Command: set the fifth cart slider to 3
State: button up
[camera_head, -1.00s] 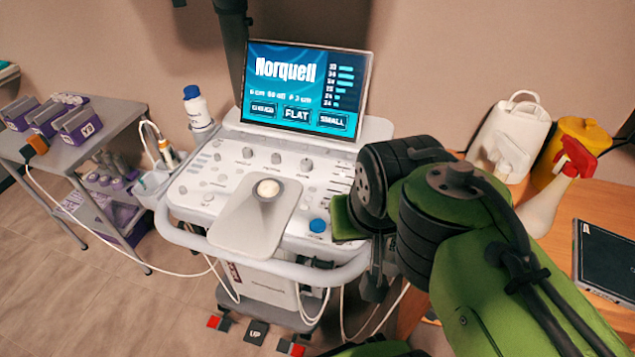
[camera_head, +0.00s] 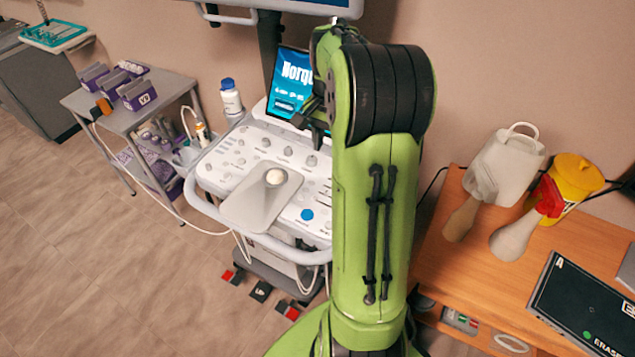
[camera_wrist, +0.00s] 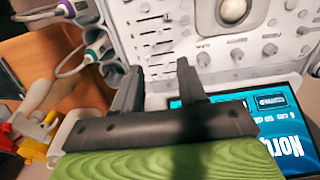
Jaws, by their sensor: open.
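The cart's control panel (camera_head: 240,160) is white, with a trackball (camera_head: 275,177) and knobs. A column of slider slots with small caps (camera_wrist: 155,32) shows in the wrist view, just beyond my gripper (camera_wrist: 159,66). Which cap is the fifth slider's, and its setting, I cannot tell. My gripper is open and empty, its two dark fingers pointing at the panel and apart from the slider caps as far as I can see. In the head view my arm hides the panel's right side, where the sliders are.
The lit screen (camera_head: 287,85) stands behind the panel, close to my gripper. A white bottle (camera_head: 230,98) stands at the panel's back left. Probes on cables (camera_wrist: 85,50) hang beside the panel. A wooden desk (camera_head: 470,260) at right holds spray bottles and a black tablet.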

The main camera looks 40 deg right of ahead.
aim_at(327, 192)
notch_tip(327, 192, down, 15)
jog(key=b, duration=0.4)
jog(key=shift+f, duration=0.2)
grip_shut()
